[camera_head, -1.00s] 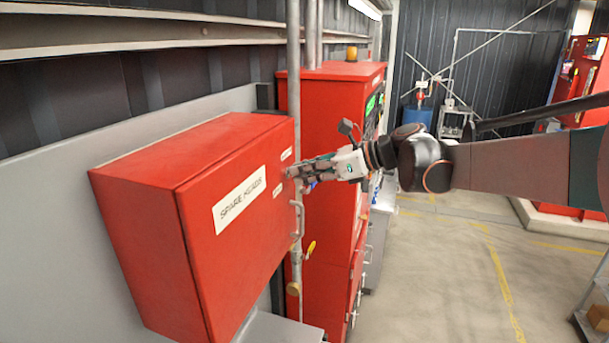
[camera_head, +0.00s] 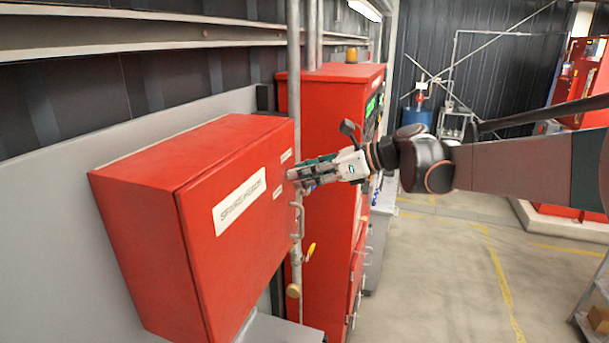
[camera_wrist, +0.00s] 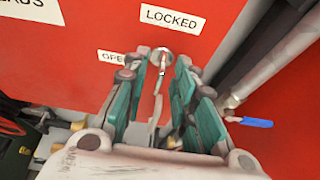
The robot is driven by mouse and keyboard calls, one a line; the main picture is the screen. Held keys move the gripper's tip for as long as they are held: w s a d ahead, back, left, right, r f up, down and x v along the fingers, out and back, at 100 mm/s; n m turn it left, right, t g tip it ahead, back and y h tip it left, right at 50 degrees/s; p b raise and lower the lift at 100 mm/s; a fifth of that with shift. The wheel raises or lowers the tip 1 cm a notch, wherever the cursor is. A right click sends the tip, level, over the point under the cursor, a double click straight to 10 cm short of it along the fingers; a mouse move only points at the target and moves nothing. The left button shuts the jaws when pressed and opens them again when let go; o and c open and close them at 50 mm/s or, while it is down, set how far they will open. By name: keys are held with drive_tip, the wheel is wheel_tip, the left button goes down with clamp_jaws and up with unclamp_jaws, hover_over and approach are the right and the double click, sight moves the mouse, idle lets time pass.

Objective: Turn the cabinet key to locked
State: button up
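The red spare-heads cabinet (camera_head: 245,255) is on the grey wall at left, with its door shut. In the wrist view the round metal lock (camera_wrist: 162,57) is on the red door, below the LOCKED label (camera_wrist: 172,19) and right of the partly covered OPEN label (camera_wrist: 111,57). The thin metal key (camera_wrist: 159,84) shows at the lock, between my fingers. My gripper (camera_wrist: 163,62) is at the lock with its teal fingers apart on either side of the key; I see a gap on both sides. In the head view my gripper (camera_head: 292,175) reaches the door's right side.
A door handle (camera_head: 298,220) is just below my gripper. A grey vertical pipe (camera_head: 294,80) runs close beside the cabinet. A blue-handled valve (camera_wrist: 249,122) is right of my fingers. A tall red panel (camera_head: 330,130) stands behind.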

drive_tip(key=v, duration=1.1)
drive_tip(key=shift+d, duration=0.35)
